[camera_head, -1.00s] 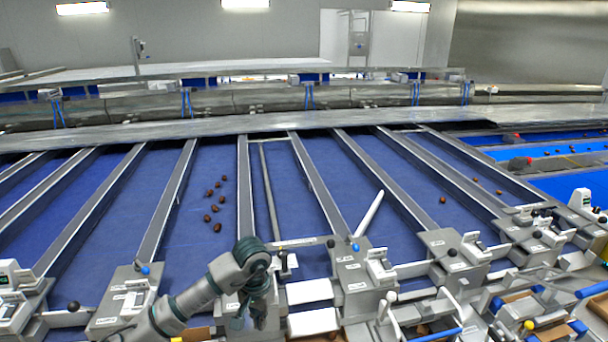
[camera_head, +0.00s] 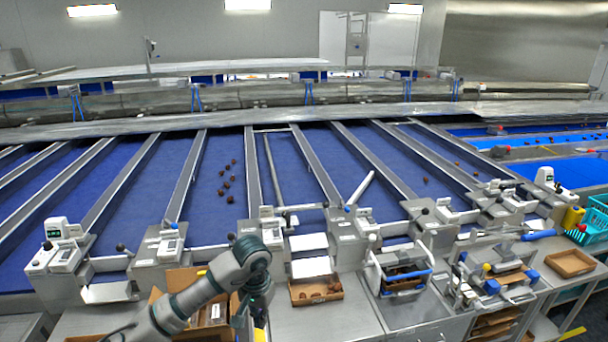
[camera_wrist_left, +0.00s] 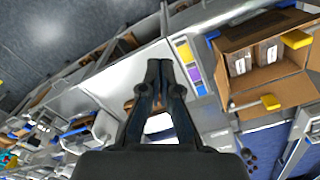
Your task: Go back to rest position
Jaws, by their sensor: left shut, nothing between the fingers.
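My left arm comes in from the lower left of the head view. Its gripper (camera_head: 258,302) points down over the front bench, just left of a small brown tray with dates (camera_head: 316,289). In the left wrist view the two fingers (camera_wrist_left: 160,68) come together at the tips with nothing between them. My right gripper is in neither view.
Blue sorting lanes (camera_head: 290,165) with several loose dates (camera_head: 226,182) run behind the bench. A cardboard box (camera_head: 205,310) stands close behind my left arm; the wrist view shows an open box (camera_wrist_left: 265,85). A caddy (camera_head: 402,270) and an empty tray (camera_head: 570,263) lie to the right.

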